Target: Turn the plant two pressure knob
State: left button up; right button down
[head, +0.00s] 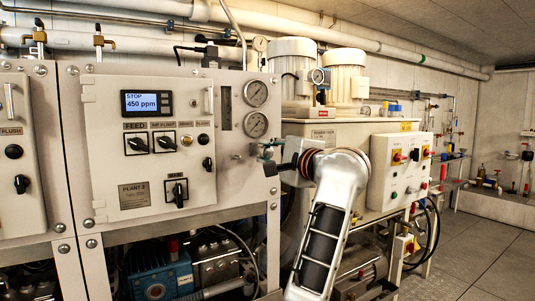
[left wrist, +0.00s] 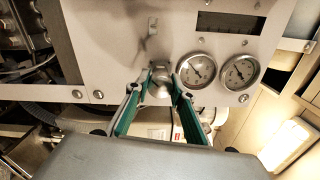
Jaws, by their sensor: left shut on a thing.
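The plant two panel (head: 105,185) is at the left-centre of the head view, with a "PLANT 2" label (head: 134,195). To its right are two round pressure gauges, an upper one (head: 256,93) and a lower one (head: 256,125). My left gripper (head: 266,153) is just below the gauges, at the panel's right edge. In the left wrist view, its green-sided fingers are shut on a round metallic knob (left wrist: 160,88) beside the two gauges. The fingers hide the sides of the knob, and its turn angle cannot be read. My right gripper is not in view.
A display (head: 147,103) reads "STOP 450 ppm". Black switches (head: 165,143) sit below it. A white control box (head: 395,170) with coloured buttons stands right of my left arm. Pipes and a blue pump (head: 160,278) are below the panel. The floor at right is clear.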

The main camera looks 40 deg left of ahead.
pick_arm(q)
jog(key=o, duration=1.1)
jog(key=shift+f, duration=0.1)
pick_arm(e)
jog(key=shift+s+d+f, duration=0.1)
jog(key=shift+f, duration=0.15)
pick_arm(q)
jog(key=shift+s+d, duration=0.1)
jog(key=shift+d, duration=0.15)
jog(key=v, duration=0.7)
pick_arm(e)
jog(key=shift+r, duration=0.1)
